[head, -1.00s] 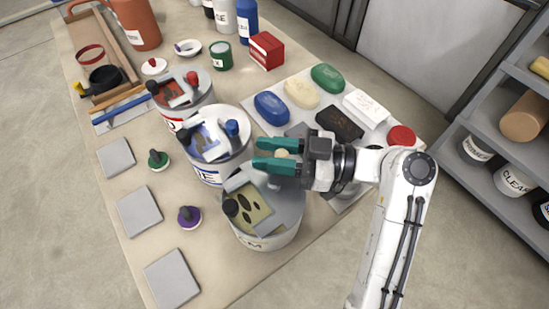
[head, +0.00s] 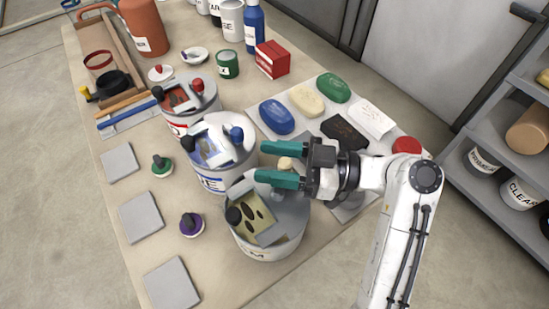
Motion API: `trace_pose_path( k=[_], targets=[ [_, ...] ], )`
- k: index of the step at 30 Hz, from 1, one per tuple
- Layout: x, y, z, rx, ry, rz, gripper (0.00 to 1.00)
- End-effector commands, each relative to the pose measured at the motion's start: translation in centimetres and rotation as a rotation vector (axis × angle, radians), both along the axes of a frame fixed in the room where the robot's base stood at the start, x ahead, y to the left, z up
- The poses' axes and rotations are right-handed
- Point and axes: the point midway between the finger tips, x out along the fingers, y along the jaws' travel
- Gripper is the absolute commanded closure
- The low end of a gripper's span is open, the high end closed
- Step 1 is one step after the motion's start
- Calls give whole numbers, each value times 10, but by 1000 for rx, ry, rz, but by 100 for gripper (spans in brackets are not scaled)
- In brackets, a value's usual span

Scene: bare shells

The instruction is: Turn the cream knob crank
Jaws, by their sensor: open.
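The cream knob (head: 286,163) shows as a small pale round top between the teal fingers of my gripper (head: 266,164). The fingers are apart on either side of it, and I cannot tell whether they touch it. The knob belongs to the crank on the nearest grey drum (head: 268,243), whose label ends in M. The crank arm is mostly hidden under my gripper. The drum's top has an open window showing a cream panel with dark oval shapes (head: 258,210), and a black knob (head: 233,215) at its left.
A drum with a blue knob (head: 236,134) stands just behind, and one with a red knob (head: 197,85) beyond it. Coloured oval blocks (head: 276,117) lie on a grey mat to the right. A purple-based knob (head: 191,224) and grey plates (head: 140,217) lie left.

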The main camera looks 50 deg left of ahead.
Motion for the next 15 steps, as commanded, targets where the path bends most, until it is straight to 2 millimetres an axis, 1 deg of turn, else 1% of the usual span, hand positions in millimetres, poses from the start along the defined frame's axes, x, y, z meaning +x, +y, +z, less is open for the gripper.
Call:
trace_pose_path(
  k=[5, 15],
  targets=[
    [9, -9, -1, 1, -1, -3, 48],
    [52, -55, -1, 0, 0, -4, 48]
  ],
)
